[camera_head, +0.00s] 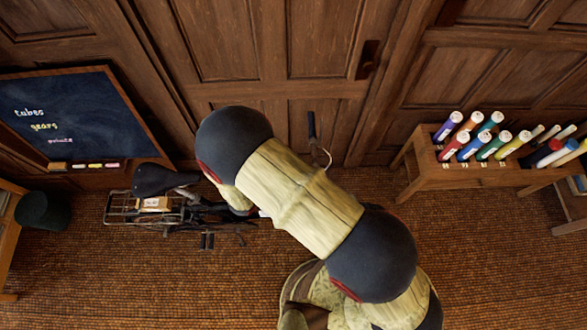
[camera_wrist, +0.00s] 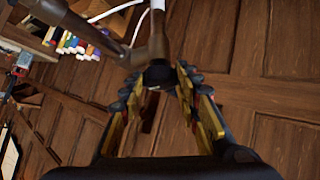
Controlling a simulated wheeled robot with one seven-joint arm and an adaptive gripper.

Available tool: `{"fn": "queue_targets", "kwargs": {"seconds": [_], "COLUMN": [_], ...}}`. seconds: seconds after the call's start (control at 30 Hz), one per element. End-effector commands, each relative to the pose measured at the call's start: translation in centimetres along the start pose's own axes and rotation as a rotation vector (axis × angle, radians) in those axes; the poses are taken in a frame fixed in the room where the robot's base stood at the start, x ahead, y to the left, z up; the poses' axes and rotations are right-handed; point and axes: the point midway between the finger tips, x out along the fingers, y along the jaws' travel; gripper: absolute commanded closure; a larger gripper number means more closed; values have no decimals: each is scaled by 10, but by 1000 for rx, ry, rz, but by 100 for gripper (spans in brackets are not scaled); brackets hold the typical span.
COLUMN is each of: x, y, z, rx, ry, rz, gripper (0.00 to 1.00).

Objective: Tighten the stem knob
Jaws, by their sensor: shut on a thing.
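A dark bicycle stands in the head view, with its black saddle (camera_head: 160,180) at the left and a handlebar grip (camera_head: 311,125) showing past my arm. My arm hides its middle and front, and my gripper is hidden there. In the wrist view my gripper (camera_wrist: 160,82) has its two yellow-and-black fingers on either side of a small dark knob (camera_wrist: 157,75) and is shut on it. The knob sits at the end of a brown stem (camera_wrist: 155,46), where a brown tube (camera_wrist: 80,24) comes in from the upper left.
A wooden rack (camera_head: 445,172) of coloured tubes stands at the right. A chalkboard (camera_head: 100,120) leans at the left near a dark bin (camera_head: 42,211). Wooden panelling (camera_head: 245,40) closes the back. The woven floor (camera_head: 170,290) is clear at the front left.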

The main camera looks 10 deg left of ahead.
Motion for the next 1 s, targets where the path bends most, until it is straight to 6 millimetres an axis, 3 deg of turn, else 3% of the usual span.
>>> {"fn": "queue_targets", "kwargs": {"seconds": [0.2, 0.23, 0.53, 0.87, 1.0], "x": [-1, -1, 0, -2, -15], "y": [-2, -2, -1, -1, -2], "z": [-3, -3, -1, -1, -1], "rx": [3, 3, 1, 0, -1], "ry": [3, 3, 1, 1, 2], "rz": [-3, -3, -2, -2, -5], "gripper": [93, 66, 49, 49, 49]}}
